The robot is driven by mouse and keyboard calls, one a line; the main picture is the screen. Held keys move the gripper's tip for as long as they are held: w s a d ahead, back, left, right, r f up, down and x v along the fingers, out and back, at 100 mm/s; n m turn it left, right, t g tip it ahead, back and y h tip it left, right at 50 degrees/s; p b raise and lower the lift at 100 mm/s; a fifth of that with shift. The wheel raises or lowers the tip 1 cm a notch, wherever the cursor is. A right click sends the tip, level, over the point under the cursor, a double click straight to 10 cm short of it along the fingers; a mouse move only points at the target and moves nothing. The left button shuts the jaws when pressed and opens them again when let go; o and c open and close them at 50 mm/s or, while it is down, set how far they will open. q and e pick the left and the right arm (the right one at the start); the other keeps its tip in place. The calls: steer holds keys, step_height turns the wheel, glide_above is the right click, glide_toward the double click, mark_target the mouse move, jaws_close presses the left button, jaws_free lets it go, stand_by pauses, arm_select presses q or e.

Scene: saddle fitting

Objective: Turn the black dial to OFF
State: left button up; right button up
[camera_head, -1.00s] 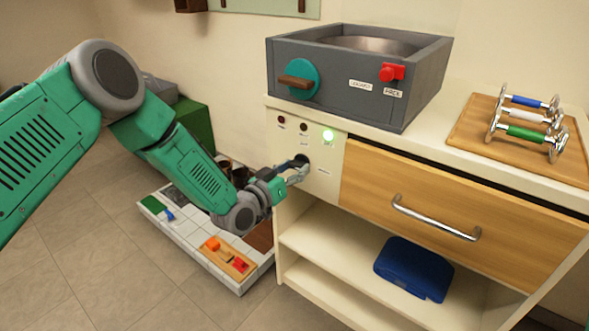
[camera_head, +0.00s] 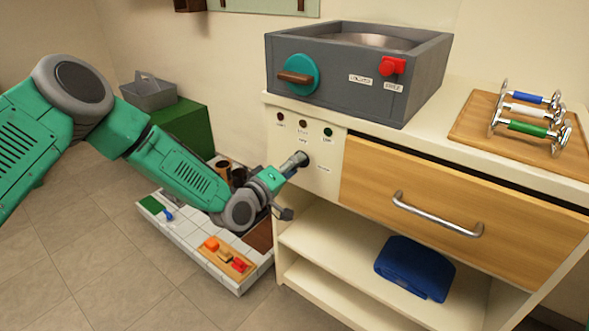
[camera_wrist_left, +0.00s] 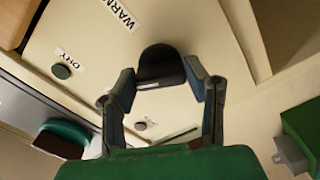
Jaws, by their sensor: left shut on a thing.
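The black dial (camera_head: 304,157) is on the cream front panel (camera_head: 320,181), left of the wooden drawer. My left gripper (camera_head: 291,167) reaches it from the left and partly hides it. In the left wrist view the dial (camera_wrist_left: 160,66) stands between the two fingers of the left gripper (camera_wrist_left: 161,80), which is shut on it. A white mark shows on the dial's near face. Labels "WARM" and "DRY" are readable there; no OFF label can be read. The green lamp (camera_head: 328,132) above the dial is dark, as are the two lamps left of it. My right gripper is not in view.
A grey basin box (camera_head: 340,85) with a teal knob stands on the counter above. A wooden board (camera_head: 470,125) with several metal handles lies right. A blue folded thing (camera_head: 415,268) lies on the shelf. A tiled tray (camera_head: 190,235) is on the floor.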

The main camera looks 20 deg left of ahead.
arm_select(q)
steer(key=n+b, duration=0.1)
steer(key=n, duration=0.1)
steer(key=n+b, duration=0.1)
steer(key=n, duration=0.2)
steer(key=shift+a+f, duration=0.15)
steer(key=shift+a, duration=0.05)
steer(key=shift+n, duration=0.3)
steer(key=o, duration=1)
steer(key=shift+o, duration=0.7)
